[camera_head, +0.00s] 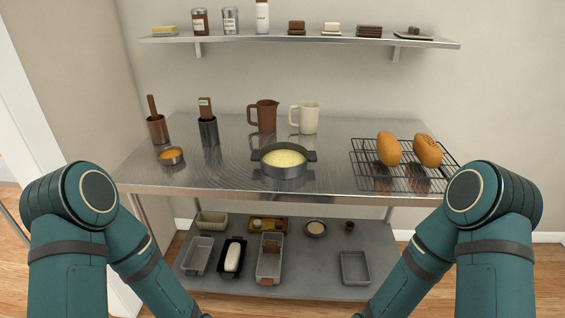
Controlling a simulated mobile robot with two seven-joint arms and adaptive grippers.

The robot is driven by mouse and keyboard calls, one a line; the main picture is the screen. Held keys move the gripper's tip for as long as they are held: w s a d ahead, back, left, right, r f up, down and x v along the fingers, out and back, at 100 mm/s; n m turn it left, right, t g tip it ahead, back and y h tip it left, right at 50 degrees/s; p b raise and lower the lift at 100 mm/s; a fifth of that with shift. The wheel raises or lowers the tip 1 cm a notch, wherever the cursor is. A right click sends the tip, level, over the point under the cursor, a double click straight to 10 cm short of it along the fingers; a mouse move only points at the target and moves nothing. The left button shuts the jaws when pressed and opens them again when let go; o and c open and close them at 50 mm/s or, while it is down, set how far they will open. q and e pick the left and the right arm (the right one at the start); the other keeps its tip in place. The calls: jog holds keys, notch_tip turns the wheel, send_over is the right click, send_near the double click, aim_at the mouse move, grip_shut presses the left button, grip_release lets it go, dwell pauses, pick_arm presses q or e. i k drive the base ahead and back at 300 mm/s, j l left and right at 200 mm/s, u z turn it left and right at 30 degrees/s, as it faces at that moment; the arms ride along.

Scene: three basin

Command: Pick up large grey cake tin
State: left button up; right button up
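Several tins lie on the lower shelf under the table. A long grey tin (269,272) sits near the middle. A grey rectangular tin (355,282) lies apart at the right, and another grey tin (197,267) lies at the left. I cannot tell for certain which is the large grey cake tin; the long one looks largest. My two arms come in at the lower left and lower right and run below the bottom edge. Both grippers are out of view.
The steel table (205,178) overhangs the lower shelf (317,285). A black tin with a white loaf (233,257) stands close beside the long tin. On top are a pot (284,170) and a wire rack (375,172) with two loaves. The shelf right of the long tin has free room.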

aim_at(281, 160)
jog(key=i+j, duration=0.25)
jog(key=j, duration=0.15)
jog(key=i+j, duration=0.2)
jog(key=j, duration=0.2)
jog(key=i+j+z, duration=0.25)
jog(key=j, duration=0.15)
jog(key=i+j+z, duration=0.2)
jog(key=j, duration=0.15)
jog(key=z, duration=1.6)
jog(key=k+l, duration=0.05)
